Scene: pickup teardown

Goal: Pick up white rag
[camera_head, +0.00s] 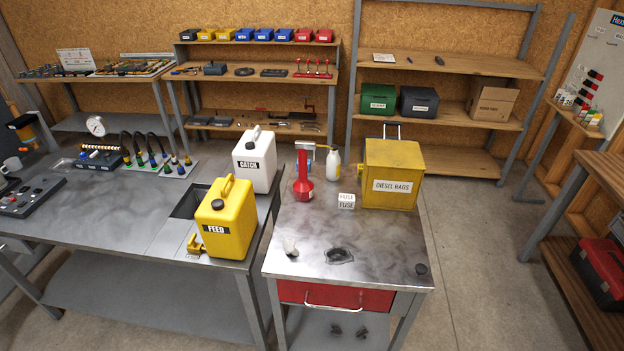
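A small whitish crumpled piece (290,247), which looks like the white rag, lies near the front left edge of the metal-topped cart (385,245). It is small in the picture, so its folds are hard to make out. A dark crumpled patch or cloth (338,256) lies to its right on the same top. A yellow box labelled "DIESEL RAGS" (392,175) stands at the cart's back right with its lid closed. Neither of my grippers shows in the head view.
A yellow "FEED" can (228,222) and white "CATCH" can (255,162) stand on the left bench. The cart's front right is mostly clear.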

